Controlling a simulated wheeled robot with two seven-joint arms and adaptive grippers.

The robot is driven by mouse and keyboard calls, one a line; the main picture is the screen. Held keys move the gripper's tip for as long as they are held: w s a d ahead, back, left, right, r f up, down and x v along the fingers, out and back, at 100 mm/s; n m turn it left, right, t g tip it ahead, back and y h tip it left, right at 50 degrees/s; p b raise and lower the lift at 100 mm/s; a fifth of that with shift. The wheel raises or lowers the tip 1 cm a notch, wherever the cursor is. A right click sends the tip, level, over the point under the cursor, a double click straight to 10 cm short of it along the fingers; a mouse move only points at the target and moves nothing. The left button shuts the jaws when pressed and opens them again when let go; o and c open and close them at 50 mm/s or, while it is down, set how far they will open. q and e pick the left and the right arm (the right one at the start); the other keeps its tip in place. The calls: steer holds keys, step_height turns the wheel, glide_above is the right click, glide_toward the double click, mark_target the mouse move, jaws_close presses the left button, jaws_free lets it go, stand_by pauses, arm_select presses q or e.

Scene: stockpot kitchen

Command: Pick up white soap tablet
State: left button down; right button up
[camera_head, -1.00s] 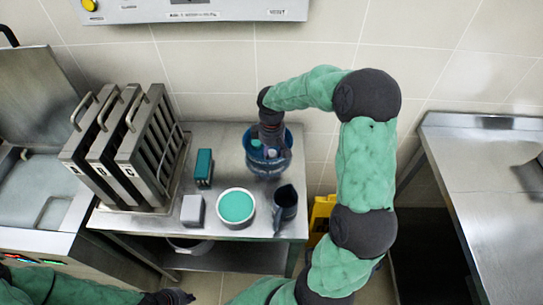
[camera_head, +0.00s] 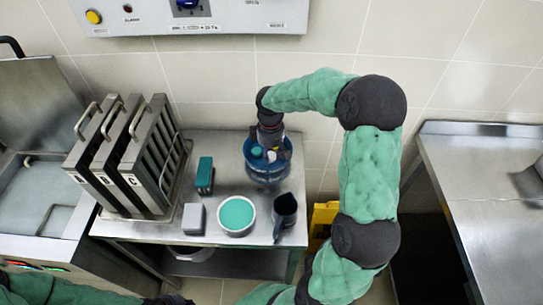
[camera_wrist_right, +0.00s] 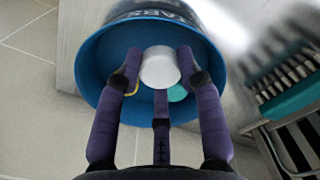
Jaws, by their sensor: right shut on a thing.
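The white soap tablet (camera_wrist_right: 160,68) is a round white piece at the mouth of a blue bucket (camera_wrist_right: 92,62). My right gripper (camera_wrist_right: 160,76) is shut on it, with purple fingers on both sides and one below. In the head view my right gripper (camera_head: 270,143) is over the blue bucket (camera_head: 266,178), which stands at the back right of the steel table. A teal tablet (camera_wrist_right: 177,93) shows behind the white one, partly hidden by the fingers. My left gripper (camera_head: 172,299) is cut off at the bottom edge, so its jaws cannot be made out.
Near the bucket stand a dark jug (camera_head: 285,207), a bowl of teal contents (camera_head: 237,214), a grey block (camera_head: 193,219) and a teal box (camera_head: 205,175). Metal racks (camera_head: 135,155) stand at the left. A yellow object (camera_head: 321,222) is right of the table.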

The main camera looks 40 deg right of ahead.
steer(key=s+a+r+p, duration=0.2)
steer(key=a+r+p, duration=0.1)
steer(key=a+r, duration=0.6)
steer(key=a, duration=0.4)
steer(key=shift+s+a+r+p, duration=0.15)
steer(key=shift+s+a+p, duration=0.05)
steer(key=shift+a+p, duration=0.1)
